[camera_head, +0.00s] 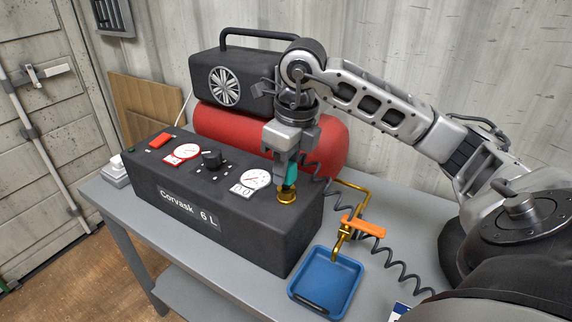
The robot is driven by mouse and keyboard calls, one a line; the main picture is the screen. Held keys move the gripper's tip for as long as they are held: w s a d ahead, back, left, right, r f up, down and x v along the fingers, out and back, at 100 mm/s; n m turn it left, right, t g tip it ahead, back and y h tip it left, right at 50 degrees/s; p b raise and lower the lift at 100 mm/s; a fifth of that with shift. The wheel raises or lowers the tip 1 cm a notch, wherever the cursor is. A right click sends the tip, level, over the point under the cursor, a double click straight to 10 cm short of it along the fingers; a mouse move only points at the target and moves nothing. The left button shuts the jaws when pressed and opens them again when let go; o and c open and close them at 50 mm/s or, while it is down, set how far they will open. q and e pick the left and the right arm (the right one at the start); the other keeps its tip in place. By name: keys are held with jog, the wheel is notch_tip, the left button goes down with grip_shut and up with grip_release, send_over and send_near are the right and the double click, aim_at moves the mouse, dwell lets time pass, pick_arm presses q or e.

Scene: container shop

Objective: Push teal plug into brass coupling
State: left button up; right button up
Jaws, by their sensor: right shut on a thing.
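The teal plug (291,174) is upright in the jaws of my right gripper (287,165), which points straight down. The brass coupling (287,196) stands on top of the black control box, near its right end. The plug is directly above the coupling, and its lower end is at or very near the coupling's top. I cannot tell whether it is inside. A black coiled hose (318,180) runs beside the gripper on the right. My left gripper is out of view.
The black box (230,222) carries gauges, a knob and a red switch. Behind it lie a red tank (225,125) and a black motor housing (205,68). A brass pipe with an orange handle (363,227) and a blue tray (325,280) are on the grey table to the right.

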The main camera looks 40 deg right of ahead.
pick_arm(q)
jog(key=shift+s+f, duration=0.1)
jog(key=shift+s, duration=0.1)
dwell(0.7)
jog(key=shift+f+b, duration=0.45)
jog(key=shift+b, duration=0.1)
pick_arm(e)
jog(key=shift+f, duration=0.6)
jog(key=o, duration=1)
pick_arm(q)
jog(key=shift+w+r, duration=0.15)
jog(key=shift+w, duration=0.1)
jog(key=p, duration=0.1)
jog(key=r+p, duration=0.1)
jog(key=p, duration=0.1)
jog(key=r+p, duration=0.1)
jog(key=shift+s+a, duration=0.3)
pick_arm(e)
jog(key=r, duration=0.5)
jog(key=s+r, duration=0.1)
jog(key=r, duration=0.4)
jog(key=s+r, duration=0.1)
jog(key=r, duration=0.4)
jog(key=shift+s+d+r, duration=0.15)
jog(key=shift+d+r, duration=0.2)
jog(key=shift+r, duration=0.05)
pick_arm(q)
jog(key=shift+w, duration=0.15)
